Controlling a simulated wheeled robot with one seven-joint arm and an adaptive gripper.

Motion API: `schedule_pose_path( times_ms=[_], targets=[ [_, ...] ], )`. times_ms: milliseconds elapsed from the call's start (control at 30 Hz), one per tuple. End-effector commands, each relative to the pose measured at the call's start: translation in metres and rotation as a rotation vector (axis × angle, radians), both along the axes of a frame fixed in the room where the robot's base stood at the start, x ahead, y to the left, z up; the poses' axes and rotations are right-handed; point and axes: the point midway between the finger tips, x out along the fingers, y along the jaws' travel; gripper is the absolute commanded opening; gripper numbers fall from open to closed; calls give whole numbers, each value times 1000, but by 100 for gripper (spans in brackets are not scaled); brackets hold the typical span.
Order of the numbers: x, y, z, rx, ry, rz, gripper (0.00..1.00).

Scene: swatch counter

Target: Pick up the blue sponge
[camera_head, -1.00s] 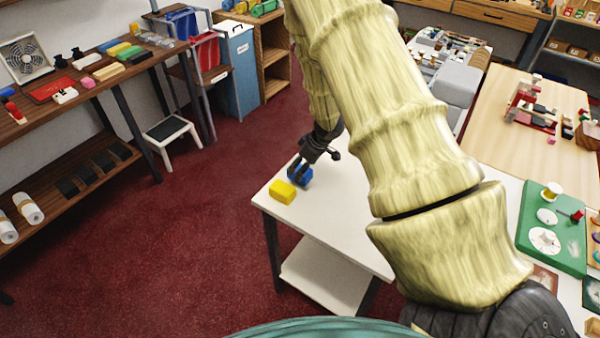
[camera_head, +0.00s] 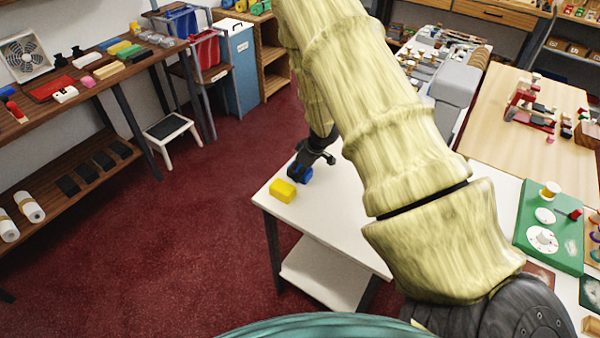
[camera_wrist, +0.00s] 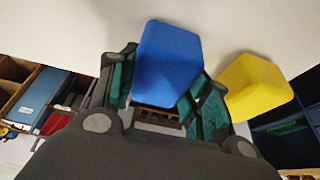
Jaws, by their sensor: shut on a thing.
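The blue sponge (camera_head: 304,174) is at my gripper (camera_head: 297,172), over the far left corner of the white table (camera_head: 335,215). In the wrist view the blue sponge (camera_wrist: 167,63) sits between the fingers of my gripper (camera_wrist: 166,95), which is shut on it. The head view shows only part of the sponge, as the dark fingers cover the rest. I cannot tell whether the sponge is clear of the table top.
A yellow sponge (camera_head: 283,190) lies on the table just left of the blue one; it also shows in the wrist view (camera_wrist: 254,87). The table's left edge is close by. The table top towards the front is bare. A green board (camera_head: 550,225) lies at the right.

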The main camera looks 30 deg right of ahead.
Motion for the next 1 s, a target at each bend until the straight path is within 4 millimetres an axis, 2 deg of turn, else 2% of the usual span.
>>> schedule_pose_path(
  times_ms=[367, 667, 1000],
  targets=[
    [0, 0, 5, 0, -1, -1, 32],
    [0, -1, 37, -1, -2, -1, 32],
    [-64, -56, 40, 1, 0, -4, 32]
  ],
)
